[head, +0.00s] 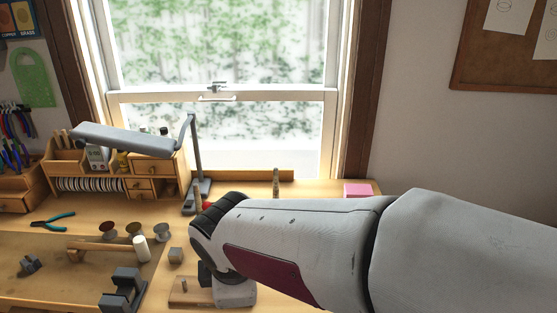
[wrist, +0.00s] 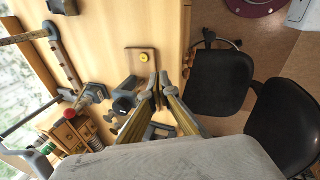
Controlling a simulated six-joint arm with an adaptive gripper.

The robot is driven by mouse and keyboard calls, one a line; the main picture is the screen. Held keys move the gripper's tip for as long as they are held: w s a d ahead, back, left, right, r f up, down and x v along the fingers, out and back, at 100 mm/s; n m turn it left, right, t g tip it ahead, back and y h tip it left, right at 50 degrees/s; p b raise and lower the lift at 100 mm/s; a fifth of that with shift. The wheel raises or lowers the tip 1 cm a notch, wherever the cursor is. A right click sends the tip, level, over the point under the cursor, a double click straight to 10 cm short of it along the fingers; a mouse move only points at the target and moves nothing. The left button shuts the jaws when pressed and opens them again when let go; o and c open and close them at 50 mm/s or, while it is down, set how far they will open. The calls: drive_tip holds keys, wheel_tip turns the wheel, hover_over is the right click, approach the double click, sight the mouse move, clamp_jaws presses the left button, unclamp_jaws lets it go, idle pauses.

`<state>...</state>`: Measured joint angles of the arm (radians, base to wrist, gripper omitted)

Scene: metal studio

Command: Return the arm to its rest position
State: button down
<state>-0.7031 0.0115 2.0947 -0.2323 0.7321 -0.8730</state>
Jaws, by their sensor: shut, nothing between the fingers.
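My gripper (wrist: 160,84) shows in the wrist view, its two gold-and-grey fingers meeting at the tips with nothing held. It hangs over the bench edge region, near a small wooden board with a yellow round piece (wrist: 136,62). In the head view my white arm with a maroon panel reaches in from the right across the bench, and my gripper is hidden there.
The wooden bench (head: 60,240) holds pliers (head: 53,221), a white cylinder (head: 141,248), a grey stand (head: 122,290), a lamp (head: 125,139) and a drawer organiser (head: 155,163). A pink block (head: 357,190) lies at the back right. Black chairs (wrist: 219,82) stand beside the bench.

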drive_tip(key=s+d+r+m, duration=0.2)
drive_tip(key=d+m, duration=0.3)
drive_tip(key=d, duration=0.2)
drive_tip(key=s+d+r+m, duration=0.2)
drive_tip(key=d+r+m, duration=0.15)
drive_tip(key=d, duration=0.45)
drive_tip(key=s+d+m+t+h, duration=0.1)
drive_tip(key=s+d+m, duration=0.8)
drive_tip(key=d+m, duration=0.1)
drive_tip(key=shift+s+f+m+t, duration=0.2)
drive_tip(key=shift+m+t, duration=0.2)
drive_tip(key=shift+m, duration=0.25)
